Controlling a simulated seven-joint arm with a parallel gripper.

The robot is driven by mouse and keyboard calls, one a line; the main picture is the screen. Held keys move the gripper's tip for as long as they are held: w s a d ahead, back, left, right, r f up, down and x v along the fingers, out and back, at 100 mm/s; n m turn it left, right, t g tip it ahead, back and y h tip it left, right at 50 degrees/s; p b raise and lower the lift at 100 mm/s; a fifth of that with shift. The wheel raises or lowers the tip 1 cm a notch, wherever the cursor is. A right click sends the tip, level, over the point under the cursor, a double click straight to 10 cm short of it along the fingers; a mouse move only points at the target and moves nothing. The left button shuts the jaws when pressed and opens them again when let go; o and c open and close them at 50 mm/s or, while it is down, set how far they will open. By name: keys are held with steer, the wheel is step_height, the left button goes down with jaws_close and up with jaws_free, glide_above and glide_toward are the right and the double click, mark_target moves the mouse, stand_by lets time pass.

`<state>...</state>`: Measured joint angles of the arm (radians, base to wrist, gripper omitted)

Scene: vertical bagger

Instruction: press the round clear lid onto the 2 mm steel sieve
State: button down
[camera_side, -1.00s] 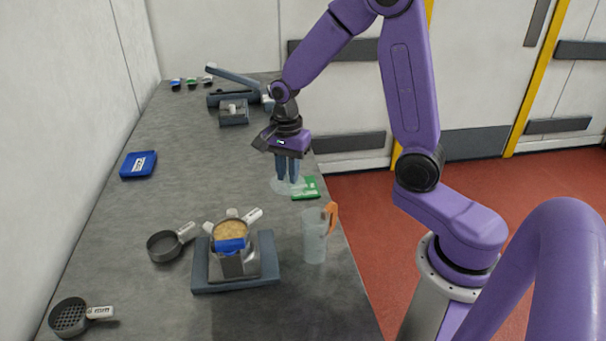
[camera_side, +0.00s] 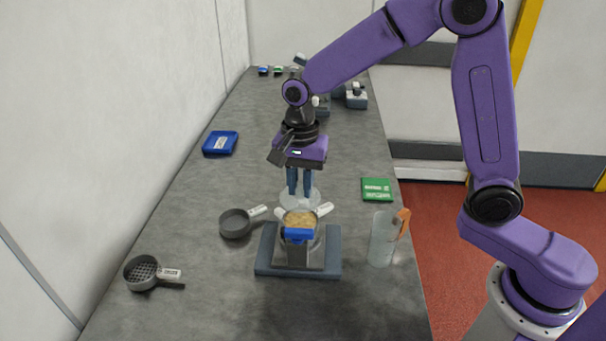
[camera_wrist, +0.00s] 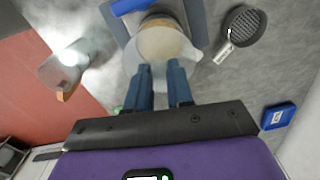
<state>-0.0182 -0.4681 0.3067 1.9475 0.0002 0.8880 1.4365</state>
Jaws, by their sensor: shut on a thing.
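My gripper (camera_side: 299,192) is shut on the round clear lid (camera_side: 299,198) and holds it just behind the tan-filled vessel on the grey stand. In the wrist view my gripper (camera_wrist: 161,68) holds the lid (camera_wrist: 136,58), which overlaps the vessel. Two dark round sieves with white label tags lie on the table: a near-left one (camera_side: 141,272) with a coarse mesh, and one (camera_side: 236,224) left of the stand, also in the wrist view (camera_wrist: 246,25). The tags are too small to read, so I cannot tell which is 2 mm.
The stand (camera_side: 264,262) holds the tan-filled vessel (camera_side: 299,219), with a blue front and white handles. A clear jug (camera_side: 381,240) with an orange handle stands to its right. A green packet (camera_side: 377,189) and a blue box (camera_side: 220,143) lie farther back.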

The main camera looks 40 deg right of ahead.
mark_target(301, 200)
steer(key=shift+f, duration=2.25)
steer(key=shift+f, duration=0.6)
stand_by(0.5)
steer(key=c, duration=0.5)
jaws_free()
steer(key=shift+r, duration=3.55)
step_height(301, 200, up, 17)
steer(key=shift+r, duration=0.2)
